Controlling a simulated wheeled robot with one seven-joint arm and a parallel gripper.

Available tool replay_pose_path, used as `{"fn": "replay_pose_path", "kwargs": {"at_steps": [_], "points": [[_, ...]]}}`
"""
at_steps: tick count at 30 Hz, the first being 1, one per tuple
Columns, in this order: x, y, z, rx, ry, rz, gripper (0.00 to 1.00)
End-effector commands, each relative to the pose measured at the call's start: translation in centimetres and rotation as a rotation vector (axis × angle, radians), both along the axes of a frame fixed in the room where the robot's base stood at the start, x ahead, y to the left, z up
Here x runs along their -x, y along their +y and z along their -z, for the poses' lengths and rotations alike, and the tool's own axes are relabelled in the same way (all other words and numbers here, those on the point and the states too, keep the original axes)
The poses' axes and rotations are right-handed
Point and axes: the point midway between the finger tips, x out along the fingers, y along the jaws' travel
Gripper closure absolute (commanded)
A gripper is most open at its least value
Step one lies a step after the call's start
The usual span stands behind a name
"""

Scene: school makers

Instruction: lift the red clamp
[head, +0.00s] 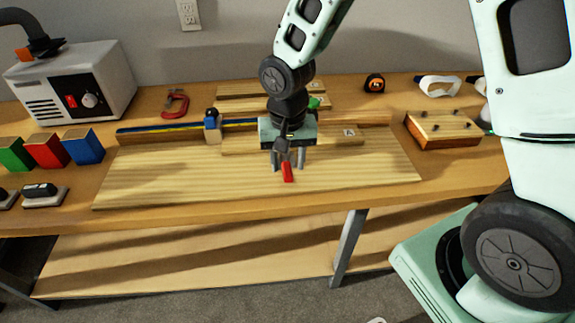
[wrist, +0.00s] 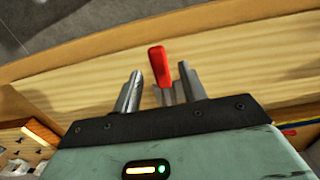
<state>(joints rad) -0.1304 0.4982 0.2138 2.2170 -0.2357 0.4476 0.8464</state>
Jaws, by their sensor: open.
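A clamp with a red handle (head: 287,172) and grey metal parts is at the wooden board, below my gripper (head: 288,165) in the head view. In the wrist view its red handle (wrist: 157,66) stands between the two grey fingers of my gripper (wrist: 160,72), with a gap on each side. My gripper is open and points down. The clamp's base is mostly hidden behind my gripper. A second clamp, a dark red C-shaped one (head: 175,103), lies at the back left of the table, well away from my gripper.
The wide wooden board (head: 190,180) lies along the table's front. A bar with a blue block (head: 212,126) and boards lie behind my gripper. A grey machine (head: 70,85) and coloured boxes (head: 48,150) stand left. A wooden block with knobs (head: 442,128) is right.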

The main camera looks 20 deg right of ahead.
Motion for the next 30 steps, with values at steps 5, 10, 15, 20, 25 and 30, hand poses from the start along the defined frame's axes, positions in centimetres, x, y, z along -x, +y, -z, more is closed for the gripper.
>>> {"fn": "replay_pose_path", "kwargs": {"at_steps": [5, 10, 15, 20, 25, 30], "points": [[0.0, 0.0, 1.5, 0.001, 0.001, -0.001, 0.58], [0.0, 0.0, 1.7, 0.000, -0.001, 0.000, 0.58], [0.0, 0.0, 1.7, 0.000, -0.001, 0.000, 0.61], [0.0, 0.0, 1.7, 0.000, -0.001, 0.000, 1.00], [0.0, 0.0, 1.6, -0.001, 0.002, 0.000, 1.00], [-0.1, -0.1, 1.0, -0.010, 0.029, 0.002, 1.00]]}}
